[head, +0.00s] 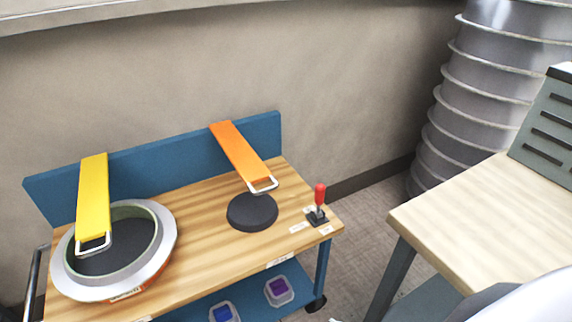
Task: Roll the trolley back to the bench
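The trolley (200,222) stands at the left against the wall side, with a wooden top, a blue back panel and a blue lower shelf. A dark metal push rail (34,285) shows at its left end, and a black caster (316,304) under its right corner. The bench (485,222), with a pale wooden top and grey legs, is at the right. A gap of floor separates trolley and bench. Neither of my grippers is in view.
On the trolley are a silver ring mould (165,235), a black disc (252,212), yellow (94,185) and orange (238,150) straps and a red-handled lever (320,194). Two small containers (278,290) sit below. A ribbed silver duct (480,90) stands behind the bench.

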